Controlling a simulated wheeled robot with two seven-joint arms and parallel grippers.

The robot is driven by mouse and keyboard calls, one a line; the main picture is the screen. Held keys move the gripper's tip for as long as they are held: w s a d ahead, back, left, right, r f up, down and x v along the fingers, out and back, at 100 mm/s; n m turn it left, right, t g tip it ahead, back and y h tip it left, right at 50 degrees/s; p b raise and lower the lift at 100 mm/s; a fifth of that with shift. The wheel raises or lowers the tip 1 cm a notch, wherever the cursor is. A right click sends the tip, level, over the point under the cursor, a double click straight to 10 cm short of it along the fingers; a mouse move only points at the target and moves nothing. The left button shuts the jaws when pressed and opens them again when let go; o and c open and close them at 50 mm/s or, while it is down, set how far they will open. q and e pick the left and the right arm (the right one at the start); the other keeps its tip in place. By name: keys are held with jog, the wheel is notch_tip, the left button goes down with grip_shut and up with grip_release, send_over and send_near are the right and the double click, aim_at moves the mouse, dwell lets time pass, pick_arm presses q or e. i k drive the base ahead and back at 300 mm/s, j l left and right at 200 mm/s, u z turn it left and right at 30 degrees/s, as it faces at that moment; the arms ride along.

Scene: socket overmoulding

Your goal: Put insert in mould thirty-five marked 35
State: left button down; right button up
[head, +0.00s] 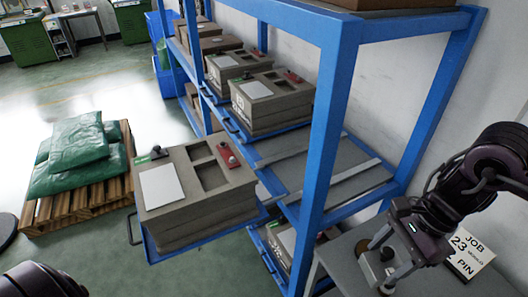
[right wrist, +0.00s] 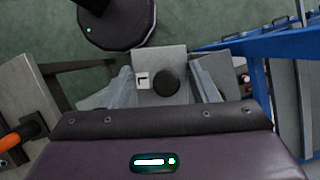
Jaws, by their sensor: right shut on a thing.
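My right gripper (head: 386,272) is at the lower right of the head view, over a grey bench. It is shut on a grey block, the insert (right wrist: 150,62), which has a black round knob and a small white mark reading like an L in the right wrist view. A grey-brown mould (head: 205,215) sits on a pulled-out blue shelf tray at the centre left, apart from the gripper. Its top has open recesses, a blank-looking white plate, a green tag and a red part. I cannot read a number 35 on any mould. My left gripper is out of view.
A blue rack (head: 322,150) with several similar moulds stands between the pulled-out mould and my right gripper. Green sacks lie on a wooden pallet (head: 85,190) at left.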

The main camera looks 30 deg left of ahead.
aim_at(200, 155)
jog(key=j+z, duration=0.1)
jog(key=j, duration=0.55)
jog(key=j+z, duration=0.1)
jog(key=j, duration=0.6)
jog(key=k+j+z, duration=0.1)
jog(key=j, duration=0.55)
jog(key=k+j+z, duration=0.1)
jog(key=j, duration=0.55)
